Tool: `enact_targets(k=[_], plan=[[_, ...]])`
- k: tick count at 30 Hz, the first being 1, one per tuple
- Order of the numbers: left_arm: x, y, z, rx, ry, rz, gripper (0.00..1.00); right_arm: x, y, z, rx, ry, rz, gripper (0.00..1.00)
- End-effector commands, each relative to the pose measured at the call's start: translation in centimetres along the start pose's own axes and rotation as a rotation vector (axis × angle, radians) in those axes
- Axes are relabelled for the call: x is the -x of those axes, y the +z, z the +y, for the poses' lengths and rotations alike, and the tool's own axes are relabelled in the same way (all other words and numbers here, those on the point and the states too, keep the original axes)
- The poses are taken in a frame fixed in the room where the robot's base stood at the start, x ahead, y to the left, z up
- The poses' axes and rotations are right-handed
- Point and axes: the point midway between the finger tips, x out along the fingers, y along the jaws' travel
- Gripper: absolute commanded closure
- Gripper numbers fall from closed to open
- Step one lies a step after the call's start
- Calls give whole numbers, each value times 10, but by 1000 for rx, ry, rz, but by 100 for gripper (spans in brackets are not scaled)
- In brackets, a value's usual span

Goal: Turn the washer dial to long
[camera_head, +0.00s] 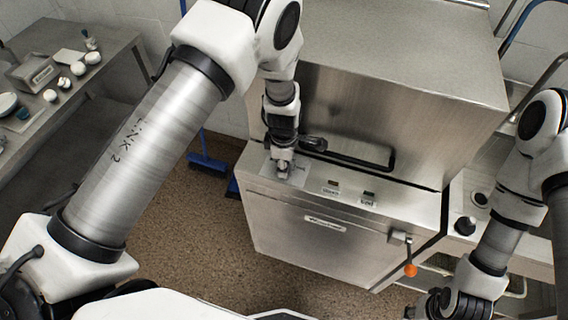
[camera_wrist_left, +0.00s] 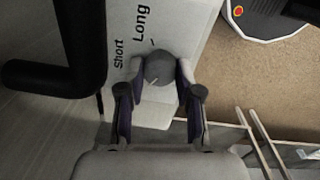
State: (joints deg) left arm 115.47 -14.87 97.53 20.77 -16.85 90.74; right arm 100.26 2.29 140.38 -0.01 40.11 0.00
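The washer dial (camera_wrist_left: 160,66) is a round grey knob on the light panel, with a short white mark at its lower left edge in the left wrist view. The printed words Long (camera_wrist_left: 141,22) and Short (camera_wrist_left: 118,53) stand above and to the upper left of it. My left gripper (camera_wrist_left: 161,70) has one fingertip on each side of the dial; whether both press on it is not clear. In the head view my left gripper (camera_head: 281,166) is over the left end of the washer's (camera_head: 300,226) top panel and hides the dial. My right gripper (camera_head: 450,304) is at the bottom edge, its fingers unclear.
A black bar handle (camera_head: 345,158) runs along the steel hood behind the panel. An orange-knobbed lever (camera_head: 410,270) hangs at the washer's front right. A blue broom (camera_head: 207,162) stands on the floor to the left. A cluttered steel table (camera_head: 105,40) is at far left.

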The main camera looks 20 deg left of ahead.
Motion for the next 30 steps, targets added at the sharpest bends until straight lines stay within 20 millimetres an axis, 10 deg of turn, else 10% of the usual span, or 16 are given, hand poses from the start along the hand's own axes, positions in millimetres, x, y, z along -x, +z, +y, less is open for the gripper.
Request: enact_targets(k=[30], plan=[[-4,-1,-4,-555,-12,-13,100,4,0,0,0,0,0,60]])
